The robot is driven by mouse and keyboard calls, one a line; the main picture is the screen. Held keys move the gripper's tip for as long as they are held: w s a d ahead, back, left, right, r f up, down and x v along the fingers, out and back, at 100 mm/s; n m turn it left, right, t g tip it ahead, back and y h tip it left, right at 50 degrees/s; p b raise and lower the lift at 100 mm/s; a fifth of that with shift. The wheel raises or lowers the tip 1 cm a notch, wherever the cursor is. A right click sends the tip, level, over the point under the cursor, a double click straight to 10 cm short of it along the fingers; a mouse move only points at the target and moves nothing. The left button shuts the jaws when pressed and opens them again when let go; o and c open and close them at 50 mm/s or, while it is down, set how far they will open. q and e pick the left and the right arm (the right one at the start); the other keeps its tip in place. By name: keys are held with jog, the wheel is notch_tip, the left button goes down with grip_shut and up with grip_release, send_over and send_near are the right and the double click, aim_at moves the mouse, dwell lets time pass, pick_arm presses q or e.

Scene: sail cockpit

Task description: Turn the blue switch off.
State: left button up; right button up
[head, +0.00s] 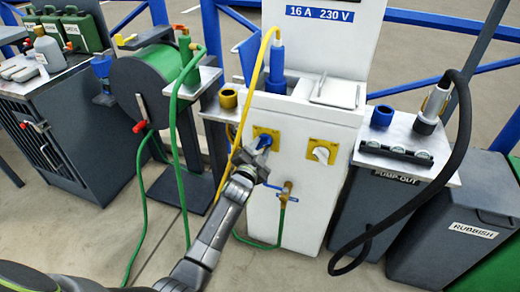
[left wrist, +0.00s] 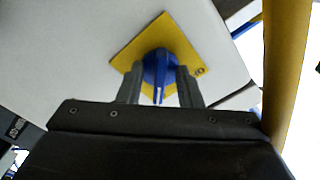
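The blue switch (head: 264,141) is a knob on a yellow square plate on the front of the white power pedestal (head: 308,208). My left gripper (head: 258,160) is at the blue switch and partly covers it. In the left wrist view the blue switch (left wrist: 158,68) sits between the two grey fingers (left wrist: 159,82), one on each side. Its pale pointer mark faces toward the palm. I cannot tell whether the fingers press on it. My right gripper is not in view.
A second yellow plate with a white knob (head: 321,153) is to the right. A yellow cable (head: 256,85) hangs just left of the blue switch. A brass tap (head: 286,192) is below. A green hose reel (head: 150,85) stands left and a pump-out cabinet (head: 375,207) right.

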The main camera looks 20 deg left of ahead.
pick_arm(q)
grip_shut()
jog(key=n+b, duration=0.1)
jog(key=n, duration=0.1)
jog(key=shift+f+n, duration=0.15)
jog(key=shift+n, duration=0.25)
jog(key=n+b, duration=0.1)
jog(key=n, duration=0.4)
jog(key=n+b, duration=0.1)
jog(key=n, duration=0.4)
jog(key=n+b, duration=0.2)
jog(key=n, duration=0.3)
jog(key=shift+d, duration=0.35)
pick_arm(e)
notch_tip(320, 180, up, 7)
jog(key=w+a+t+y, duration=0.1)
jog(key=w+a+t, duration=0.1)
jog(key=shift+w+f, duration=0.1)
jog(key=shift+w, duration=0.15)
